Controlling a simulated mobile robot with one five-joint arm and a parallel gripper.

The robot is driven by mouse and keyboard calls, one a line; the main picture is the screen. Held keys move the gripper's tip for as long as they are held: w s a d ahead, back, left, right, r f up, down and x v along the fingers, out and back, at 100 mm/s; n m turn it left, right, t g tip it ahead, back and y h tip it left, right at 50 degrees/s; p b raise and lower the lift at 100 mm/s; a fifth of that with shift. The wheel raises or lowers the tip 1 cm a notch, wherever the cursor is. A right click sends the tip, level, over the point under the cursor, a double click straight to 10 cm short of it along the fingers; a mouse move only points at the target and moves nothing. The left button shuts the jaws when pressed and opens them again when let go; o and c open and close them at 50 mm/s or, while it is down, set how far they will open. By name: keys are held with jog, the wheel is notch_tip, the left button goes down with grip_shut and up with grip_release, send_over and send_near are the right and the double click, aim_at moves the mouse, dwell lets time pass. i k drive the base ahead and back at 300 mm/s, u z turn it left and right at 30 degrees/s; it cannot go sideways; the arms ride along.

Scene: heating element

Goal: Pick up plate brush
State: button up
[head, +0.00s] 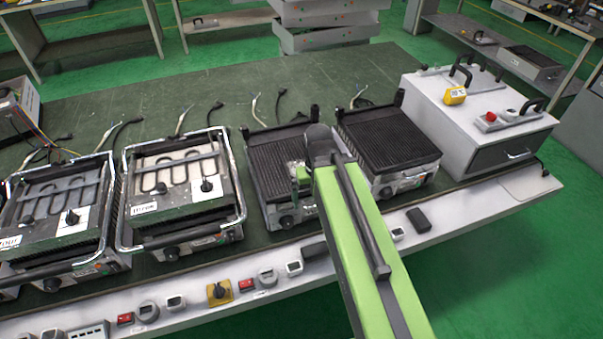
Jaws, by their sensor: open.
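I cannot make out a plate brush with certainty. A small dark block (418,218) lies on the light front ledge of the table, right of my green arm; it is too small to identify. My gripper (299,180) is low over the left ribbed grill plate, mostly hidden by my arm. Only a small green and dark part of it shows, and its jaws are open with nothing seen in them. Part of that grill plate is hidden behind my arm.
Two ribbed grill units (272,165) (388,137) stand mid-table. Two opened units with heating elements (178,175) (60,195) stand left. Switches and sockets line the front ledge (470,206). The table's back (130,95) is mostly clear.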

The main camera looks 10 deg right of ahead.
aim_at(319, 250)
jog(key=u, duration=0.3)
jog(key=k, duration=1.15)
jog(key=u, duration=0.7)
jog(key=i, duration=0.55)
jog(key=u, duration=0.65)
jog(key=k, duration=0.65)
jog(key=z, duration=0.25)
jog(key=i, duration=0.6)
jog(key=u, duration=0.05)
